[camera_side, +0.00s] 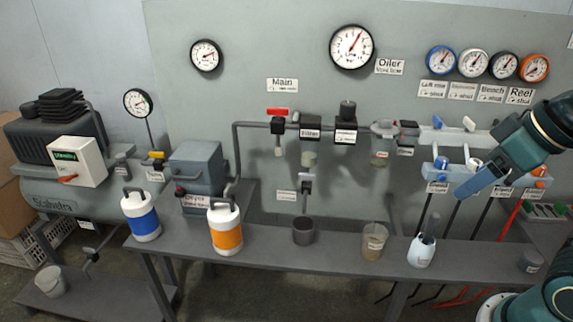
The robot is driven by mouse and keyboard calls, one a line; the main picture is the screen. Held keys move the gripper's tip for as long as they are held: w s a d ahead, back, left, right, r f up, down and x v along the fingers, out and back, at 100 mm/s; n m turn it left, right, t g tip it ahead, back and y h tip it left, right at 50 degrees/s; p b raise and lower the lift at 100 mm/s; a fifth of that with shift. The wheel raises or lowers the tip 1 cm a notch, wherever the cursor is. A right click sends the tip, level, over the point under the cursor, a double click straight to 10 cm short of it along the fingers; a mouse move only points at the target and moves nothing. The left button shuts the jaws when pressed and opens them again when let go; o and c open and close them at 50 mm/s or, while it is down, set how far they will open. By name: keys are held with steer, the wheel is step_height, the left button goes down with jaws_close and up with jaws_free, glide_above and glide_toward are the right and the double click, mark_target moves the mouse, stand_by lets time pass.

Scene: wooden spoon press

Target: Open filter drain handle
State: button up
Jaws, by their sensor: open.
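The filter (310,133) hangs on the dark pipe along the wall panel, with a pale bowl (309,158) under it. Below the bowl is a small dark drain valve (305,185) on a vertical tube, beside a white label (286,195). Its handle is too small to make out clearly. A dark cup (303,231) stands on the bench under the tube. My gripper (466,191) is at the right, in front of the manifold of valves, well apart from the drain. It is open, and nothing shows in it.
A beaker (374,241) and a blue-white bottle (421,250) stand on the bench (335,247). Orange (226,229) and blue (141,218) canisters stand left. Space before the drain looks free.

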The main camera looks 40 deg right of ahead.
steer(key=w+d+r+m, duration=0.1)
steer(key=w+r+m, duration=0.2)
steer(key=w, duration=0.9)
steer(key=m+g+h, duration=0.2)
steer(key=m+h, duration=0.1)
steer(key=m, duration=0.3)
glide_above(307, 174)
steer(key=s+a, duration=0.4)
step_height(307, 174, down, 14)
steer(key=shift+r, duration=0.1)
steer(key=x, duration=1.3)
steer(key=shift+s+d+f, duration=0.2)
steer(key=shift+f, duration=0.2)
